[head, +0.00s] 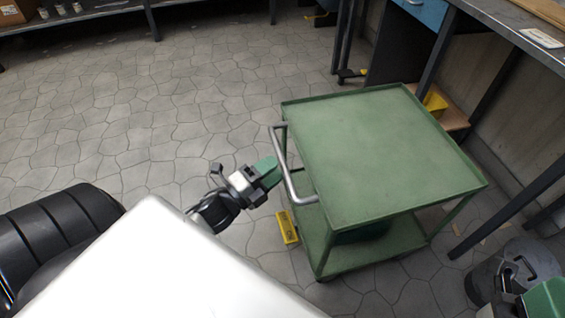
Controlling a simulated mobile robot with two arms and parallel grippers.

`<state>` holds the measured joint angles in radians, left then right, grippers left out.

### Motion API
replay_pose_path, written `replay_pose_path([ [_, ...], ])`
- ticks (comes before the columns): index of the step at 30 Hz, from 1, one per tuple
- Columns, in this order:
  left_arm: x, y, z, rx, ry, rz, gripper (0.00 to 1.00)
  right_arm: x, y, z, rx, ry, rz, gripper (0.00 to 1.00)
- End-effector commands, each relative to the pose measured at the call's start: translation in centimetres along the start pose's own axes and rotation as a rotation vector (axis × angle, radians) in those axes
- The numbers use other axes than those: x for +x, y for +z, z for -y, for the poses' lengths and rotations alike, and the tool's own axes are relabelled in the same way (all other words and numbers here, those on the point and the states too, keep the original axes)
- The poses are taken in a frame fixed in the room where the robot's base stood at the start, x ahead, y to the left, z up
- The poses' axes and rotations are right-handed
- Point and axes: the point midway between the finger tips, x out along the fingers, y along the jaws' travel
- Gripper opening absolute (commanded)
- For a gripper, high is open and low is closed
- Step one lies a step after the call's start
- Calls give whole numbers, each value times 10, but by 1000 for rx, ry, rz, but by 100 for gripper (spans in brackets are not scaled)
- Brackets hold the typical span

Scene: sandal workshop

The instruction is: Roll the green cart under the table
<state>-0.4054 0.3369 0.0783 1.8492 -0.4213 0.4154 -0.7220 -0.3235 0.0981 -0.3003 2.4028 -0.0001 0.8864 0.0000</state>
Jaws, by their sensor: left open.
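The green cart (385,150) stands on the floor at centre right, with a flat empty top, a lower shelf (375,254) and a grey bar handle (283,165) on its left side. My left gripper (268,170), with green fingertips, is open right beside the handle. I cannot tell whether the handle lies between its fingers. The table (510,28) runs along the right wall, with a dark top, metal legs and a blue drawer (424,12). The cart stands in front of it. A green part at the bottom right corner looks like my right gripper, cut off by the edge.
A yellow object (287,228) lies on the floor left of the cart. A yellow bin (435,104) sits on a low wooden board (452,118) under the table. Table legs stand close to the cart's right side. The tiled floor at left is clear.

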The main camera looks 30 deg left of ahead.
Motion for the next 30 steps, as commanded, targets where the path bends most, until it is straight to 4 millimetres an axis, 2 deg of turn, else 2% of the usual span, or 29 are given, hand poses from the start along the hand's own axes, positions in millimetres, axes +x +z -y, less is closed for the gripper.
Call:
replay_pose_path([
  [3,19,0,-1,1,-1,-1,44,1,2,0,-2,-6,-14,43],
  [6,28,0,-1,1,0,0,44,2,3,0,-3,-9,-21,43],
  [17,35,0,-1,0,2,1,44,5,3,0,-3,-13,-27,43],
  [18,35,0,-1,-1,2,1,42,5,3,0,-3,-13,-27,43],
  [26,35,0,-1,-1,2,1,2,5,4,0,-3,-13,-26,43],
  [30,35,0,-1,-1,2,1,0,5,4,0,-3,-12,-26,43],
])
